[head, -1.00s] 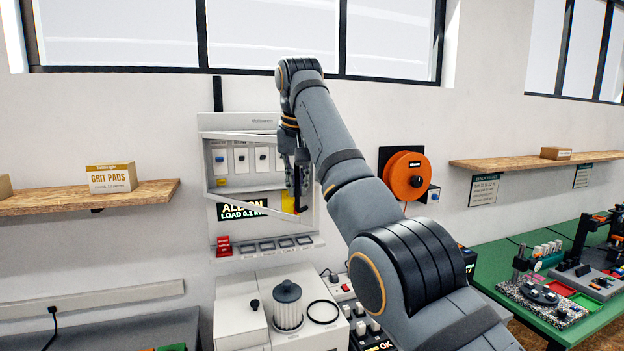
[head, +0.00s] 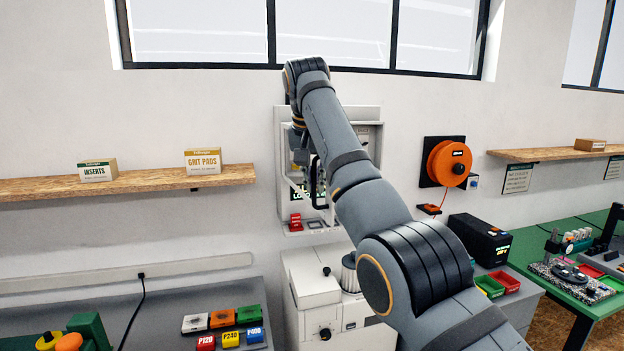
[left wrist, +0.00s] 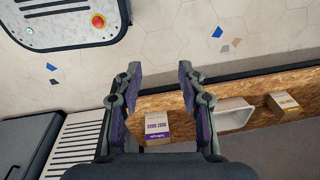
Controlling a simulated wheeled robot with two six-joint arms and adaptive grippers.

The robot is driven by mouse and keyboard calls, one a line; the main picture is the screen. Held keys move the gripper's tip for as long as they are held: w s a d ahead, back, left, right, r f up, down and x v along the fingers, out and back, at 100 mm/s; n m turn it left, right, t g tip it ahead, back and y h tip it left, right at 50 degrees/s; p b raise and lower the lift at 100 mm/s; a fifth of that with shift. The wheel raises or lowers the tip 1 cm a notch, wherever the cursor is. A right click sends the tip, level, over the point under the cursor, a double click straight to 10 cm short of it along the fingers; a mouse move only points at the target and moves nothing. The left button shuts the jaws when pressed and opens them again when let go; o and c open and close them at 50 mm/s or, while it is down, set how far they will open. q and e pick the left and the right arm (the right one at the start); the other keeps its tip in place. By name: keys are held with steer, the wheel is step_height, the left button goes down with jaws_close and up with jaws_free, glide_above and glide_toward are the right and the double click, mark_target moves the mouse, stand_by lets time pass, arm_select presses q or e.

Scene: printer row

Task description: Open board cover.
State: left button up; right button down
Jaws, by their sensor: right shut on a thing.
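The wall board (head: 280,150) is a pale panel ahead of me in the head view, largely hidden behind my right arm. Its cover is a thin framed flap, mostly hidden by the arm, so its exact angle is hard to tell. My right gripper (head: 309,178) is at the board's left half, shut on the cover's dark handle (head: 319,185). My left gripper (left wrist: 160,84) shows only in the left wrist view. Its two fingers are wide apart with nothing between them.
A shelf (head: 130,185) with boxes is left of the board. An orange reel (head: 448,162) hangs to the right. A white machine (head: 315,285) stands below. The left wrist view shows a wooden shelf holding a box (left wrist: 156,125) and a white tray (left wrist: 236,114).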

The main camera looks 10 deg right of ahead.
stand_by(0.3)
steer(key=c, duration=1.7)
jaws_free()
steer(key=shift+o, duration=1.4)
steer(key=shift+s, duration=0.25)
steer(key=shift+w, duration=0.1)
